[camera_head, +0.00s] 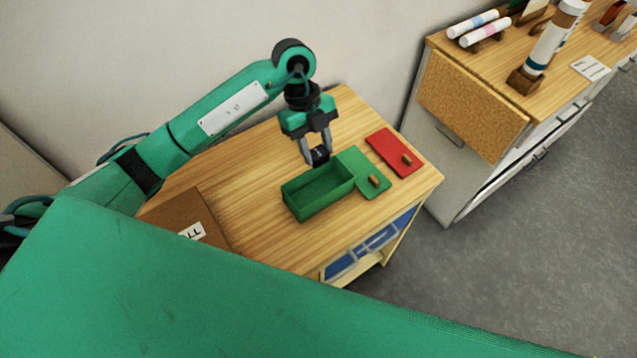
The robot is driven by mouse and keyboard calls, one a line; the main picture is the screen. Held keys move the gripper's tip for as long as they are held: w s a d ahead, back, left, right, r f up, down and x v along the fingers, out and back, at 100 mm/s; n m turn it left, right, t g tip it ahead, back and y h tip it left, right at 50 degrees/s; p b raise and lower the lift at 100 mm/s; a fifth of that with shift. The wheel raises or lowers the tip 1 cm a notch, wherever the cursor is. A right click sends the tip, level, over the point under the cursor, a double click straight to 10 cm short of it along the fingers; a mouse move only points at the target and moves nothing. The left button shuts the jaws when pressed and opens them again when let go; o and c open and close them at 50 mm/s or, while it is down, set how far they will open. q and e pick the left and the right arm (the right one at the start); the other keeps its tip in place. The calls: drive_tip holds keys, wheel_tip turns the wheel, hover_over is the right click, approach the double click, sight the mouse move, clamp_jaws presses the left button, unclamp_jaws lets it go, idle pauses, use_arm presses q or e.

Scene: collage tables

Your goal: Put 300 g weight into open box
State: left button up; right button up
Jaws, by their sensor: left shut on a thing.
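An open green box (317,204) stands on the wooden table, and its inside looks empty. My left gripper (318,157) is shut on a small black block, the weight (320,154), just beyond the box's back edge. The weight's marking is too small to read. Whether it touches the table or hangs above it, I cannot tell. A green lid (352,162) with a wooden knob lies to the right of the box. My right gripper is not in view.
A red lid (394,152) with a wooden knob lies at the table's right. A brown board (180,215) with a white label lies at the left. The wooden table (260,160) is clear between them. A cabinet (470,120) with rolls stands at the upper right.

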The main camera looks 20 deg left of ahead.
use_arm(q)
drive_tip(key=p, duration=0.3)
hover_over(317, 193)
wheel_tip(317, 193, down, 11)
drive_tip(key=shift+r, duration=0.1)
wheel_tip(317, 193, down, 4)
drive_tip(key=shift+r, duration=0.2)
drive_tip(key=shift+f, duration=0.3)
drive_tip(key=shift+f, duration=0.1)
drive_tip(key=shift+f, duration=0.15)
drive_tip(key=o, duration=1.2)
